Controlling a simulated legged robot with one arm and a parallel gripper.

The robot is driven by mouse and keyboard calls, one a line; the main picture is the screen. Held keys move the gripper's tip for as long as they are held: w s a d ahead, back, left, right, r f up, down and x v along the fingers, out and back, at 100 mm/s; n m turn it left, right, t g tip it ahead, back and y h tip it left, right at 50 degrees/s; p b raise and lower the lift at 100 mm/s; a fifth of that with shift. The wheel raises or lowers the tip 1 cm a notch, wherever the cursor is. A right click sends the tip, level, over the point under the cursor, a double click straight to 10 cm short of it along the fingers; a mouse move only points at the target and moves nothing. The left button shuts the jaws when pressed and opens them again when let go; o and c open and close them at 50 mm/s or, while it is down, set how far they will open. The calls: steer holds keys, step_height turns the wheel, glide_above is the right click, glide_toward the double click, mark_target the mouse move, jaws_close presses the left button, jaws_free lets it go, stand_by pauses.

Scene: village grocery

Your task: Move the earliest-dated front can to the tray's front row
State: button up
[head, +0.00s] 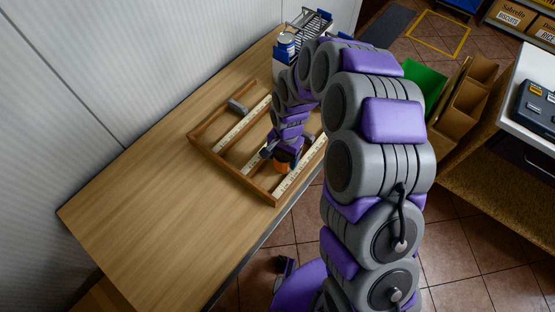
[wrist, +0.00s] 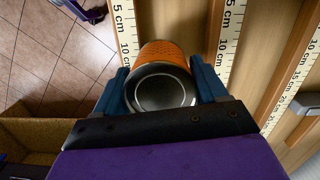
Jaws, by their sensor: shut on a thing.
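My gripper (wrist: 163,90) is shut on an orange can (wrist: 163,54), with one blue finger on each side. In the head view the orange can (head: 281,168) is partly hidden below my gripper (head: 284,156). It is at the near part of the wooden tray (head: 235,177), between ruler strips; I cannot tell whether it touches the tray's floor. A white and blue can (head: 286,42) stands on the rack (head: 310,22) at the table's far end.
A grey block (head: 238,106) lies at the tray's left side. The wooden table (head: 150,208) is clear at the near left. The wall (head: 100,70) borders its left edge, and tiled floor (head: 300,225) lies to the right. A counter with a dark device (head: 537,106) stands far right.

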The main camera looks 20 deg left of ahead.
steer(key=shift+w+a, duration=0.25)
steer(key=shift+a, duration=0.7)
step_height(320, 180, down, 4)
steer(key=shift+r+b, duration=0.15)
steer(key=shift+b, duration=0.45)
steer(key=o, duration=1.2)
steer(key=shift+r, duration=0.1)
steer(key=r, duration=0.4)
steer(key=w+r+p, duration=0.1)
steer(key=r, duration=0.3)
steer(key=r+p, duration=0.1)
steer(key=r, duration=0.3)
steer(key=shift+w+d, duration=0.1)
steer(key=shift+w, duration=0.05)
